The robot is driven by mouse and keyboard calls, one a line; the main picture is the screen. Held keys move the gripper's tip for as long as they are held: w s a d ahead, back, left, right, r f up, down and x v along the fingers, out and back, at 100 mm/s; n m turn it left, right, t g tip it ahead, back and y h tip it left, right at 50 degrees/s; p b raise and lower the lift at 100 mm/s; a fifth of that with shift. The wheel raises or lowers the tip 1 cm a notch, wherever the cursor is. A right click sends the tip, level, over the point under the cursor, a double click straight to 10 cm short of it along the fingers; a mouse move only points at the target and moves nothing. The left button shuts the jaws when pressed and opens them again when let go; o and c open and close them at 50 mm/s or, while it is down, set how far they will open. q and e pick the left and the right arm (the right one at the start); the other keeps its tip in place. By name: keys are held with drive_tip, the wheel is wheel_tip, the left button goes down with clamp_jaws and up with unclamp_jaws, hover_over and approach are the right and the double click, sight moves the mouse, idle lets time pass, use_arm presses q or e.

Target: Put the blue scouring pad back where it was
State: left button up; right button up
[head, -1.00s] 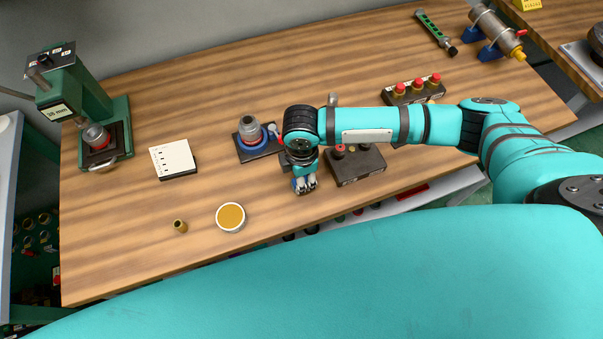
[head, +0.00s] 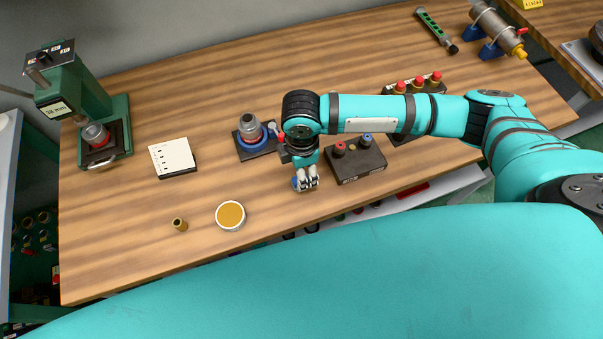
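A small patch of blue, seemingly the blue scouring pad (head: 297,184), shows at the left side of my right gripper's fingertips near the front edge of the table. Most of it is hidden by the fingers. My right gripper (head: 307,183) points down over the wooden table. The fingers look close together, but I cannot tell whether they are shut on the pad or whether it touches the tabletop. My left gripper is not in view.
A vise on a blue ring (head: 251,133) stands left of my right wrist, and a dark box with knobs (head: 357,161) is close on its right. A round tin (head: 230,216), a brass fitting (head: 180,225) and a notepad (head: 173,158) lie left. The back middle of the table is clear.

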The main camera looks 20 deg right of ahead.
wheel_tip(320, 180, up, 9)
drive_tip(key=shift+b, duration=0.4)
drive_tip(key=shift+f, duration=0.1)
